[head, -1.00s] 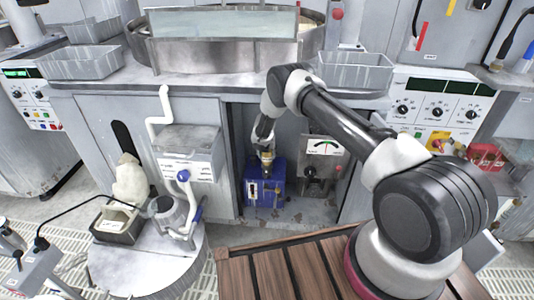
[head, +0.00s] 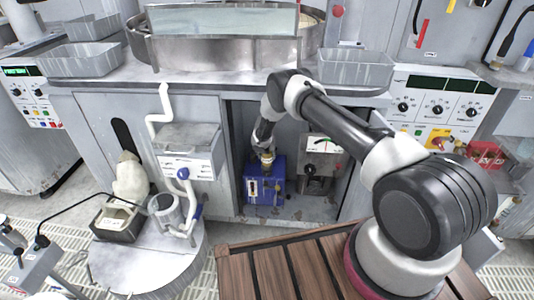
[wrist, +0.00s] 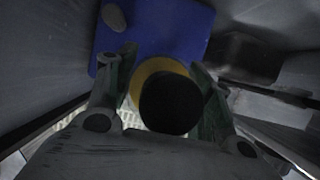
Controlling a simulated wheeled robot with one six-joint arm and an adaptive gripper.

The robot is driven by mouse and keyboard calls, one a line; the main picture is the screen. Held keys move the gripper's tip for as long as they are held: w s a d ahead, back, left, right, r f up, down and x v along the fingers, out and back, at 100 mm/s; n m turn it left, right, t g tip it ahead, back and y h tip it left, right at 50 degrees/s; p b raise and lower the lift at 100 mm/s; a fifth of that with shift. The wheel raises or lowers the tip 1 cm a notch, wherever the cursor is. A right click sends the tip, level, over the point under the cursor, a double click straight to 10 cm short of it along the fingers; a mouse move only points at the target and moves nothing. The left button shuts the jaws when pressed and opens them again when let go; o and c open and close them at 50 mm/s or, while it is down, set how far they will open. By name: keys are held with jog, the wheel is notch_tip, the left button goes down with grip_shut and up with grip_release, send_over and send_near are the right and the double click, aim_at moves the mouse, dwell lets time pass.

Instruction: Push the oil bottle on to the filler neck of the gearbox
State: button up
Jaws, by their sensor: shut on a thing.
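The gearbox is a blue box (head: 264,188) on the floor of the open bay under the bench in the head view. Its blue top (wrist: 190,25) also shows in the wrist view. My gripper (head: 266,149) is just above the gearbox. In the wrist view my gripper (wrist: 163,98) has a finger on each side of the oil bottle (wrist: 172,103), which shows as a dark round end with a yellow band. The bottle (head: 267,158) also shows as a small yellowish piece at the gearbox top. The filler neck and the bottle's contact with it are hidden.
A grey box with a dial (head: 319,144) stands close to the right of the gearbox. A wooden slatted platform (head: 290,268) lies in front.

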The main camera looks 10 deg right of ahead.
jog(key=shift+f, duration=0.5)
jog(key=o, duration=1.4)
jog(key=shift+f, duration=0.1)
jog(key=shift+c, duration=0.2)
jog(key=v, duration=1.2)
